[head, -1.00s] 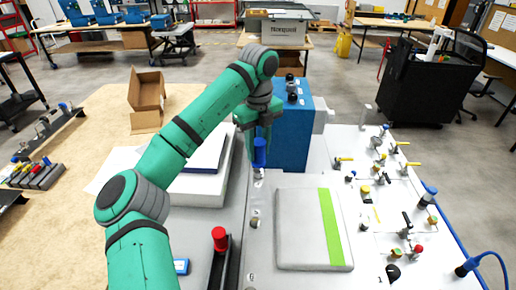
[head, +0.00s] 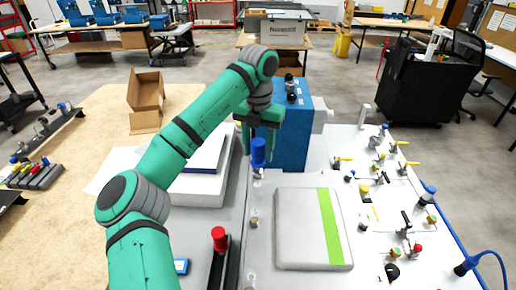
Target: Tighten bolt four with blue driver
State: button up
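The blue driver (head: 259,153) stands upright over a bolt position near the far left edge of the light grey plate (head: 262,258). Its tip is at a small pale fitting (head: 257,174), too small to tell how it is seated. My gripper (head: 259,146) is just above and around the driver's upper part, pointing down. Its fingers look spread, with a gap beside the blue handle. Another bolt (head: 254,221) shows nearer along the same edge. No bolt number can be read.
A red-handled driver (head: 219,239) stands in a black holder at the front. A grey pad with a green stripe (head: 302,230) lies right of the bolts. A blue box (head: 290,135) stands close behind my gripper. Valves and fittings (head: 400,205) crowd the right side.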

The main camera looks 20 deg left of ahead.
aim_at(258, 141)
jog(key=shift+a, duration=0.15)
dwell(0.5)
jog(key=shift+s, duration=0.1)
jog(key=c, duration=0.4)
grip_shut()
jog(key=shift+r, duration=3.05)
